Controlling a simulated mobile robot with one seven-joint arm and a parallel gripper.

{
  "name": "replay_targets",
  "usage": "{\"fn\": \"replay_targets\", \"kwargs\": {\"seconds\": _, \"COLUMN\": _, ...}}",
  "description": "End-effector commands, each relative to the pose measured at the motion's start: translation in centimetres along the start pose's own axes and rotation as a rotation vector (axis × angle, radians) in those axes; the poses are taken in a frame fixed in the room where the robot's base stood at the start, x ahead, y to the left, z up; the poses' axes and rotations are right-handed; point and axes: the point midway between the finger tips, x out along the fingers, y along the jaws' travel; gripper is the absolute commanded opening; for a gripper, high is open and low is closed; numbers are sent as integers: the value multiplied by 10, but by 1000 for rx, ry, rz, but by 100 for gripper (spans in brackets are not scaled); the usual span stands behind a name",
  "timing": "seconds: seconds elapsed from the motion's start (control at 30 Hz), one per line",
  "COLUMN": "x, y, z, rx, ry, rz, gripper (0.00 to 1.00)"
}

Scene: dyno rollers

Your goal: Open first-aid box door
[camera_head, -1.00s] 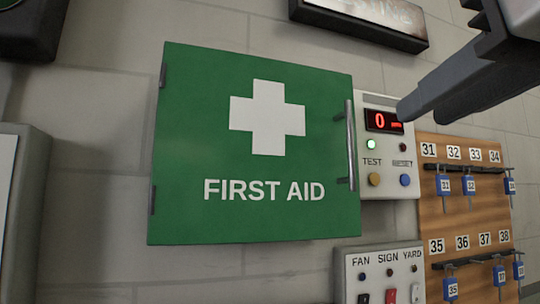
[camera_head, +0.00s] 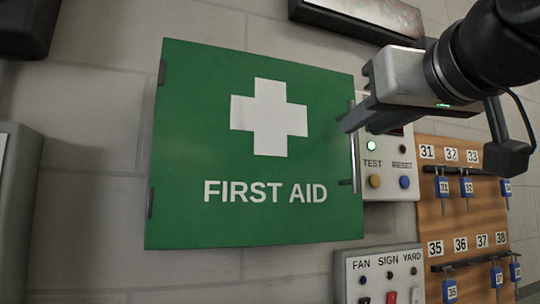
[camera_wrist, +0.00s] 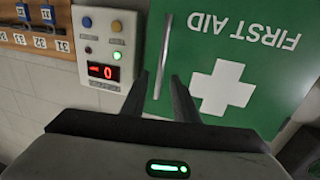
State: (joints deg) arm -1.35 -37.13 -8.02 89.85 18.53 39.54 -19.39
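The green first-aid box door (camera_head: 200,120) with a white cross hangs on the wall and looks shut. Its hinges are on the left edge. The vertical metal handle (camera_head: 354,165) is on its right edge; my gripper hides part of its upper half. My gripper (camera_head: 346,122) comes in from the upper right, with its fingertips at the handle. In the wrist view, my gripper (camera_wrist: 160,76) is open, with the two fingers on either side of the handle (camera_wrist: 164,50). I cannot see contact. The door (camera_wrist: 255,70) appears upside down there.
A white panel (camera_head: 388,195) with TEST and RESET buttons is close right of the handle. A switch panel (camera_head: 380,270) is below. A wooden key board (camera_head: 430,215) is at the right. Bare wall (camera_head: 90,180) lies left of the box.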

Motion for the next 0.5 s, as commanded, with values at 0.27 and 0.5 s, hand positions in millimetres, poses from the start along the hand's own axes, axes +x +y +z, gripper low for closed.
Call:
{"fn": "replay_targets", "kwargs": {"seconds": 0.27, "x": 33, "y": 0, "z": 0, "rx": -1, "ry": 0, "rz": -1, "gripper": 27}}
{"fn": "replay_targets", "kwargs": {"seconds": 0.5, "x": 36, "y": 0, "z": 0, "rx": -1, "ry": 2, "rz": 0, "gripper": 27}}
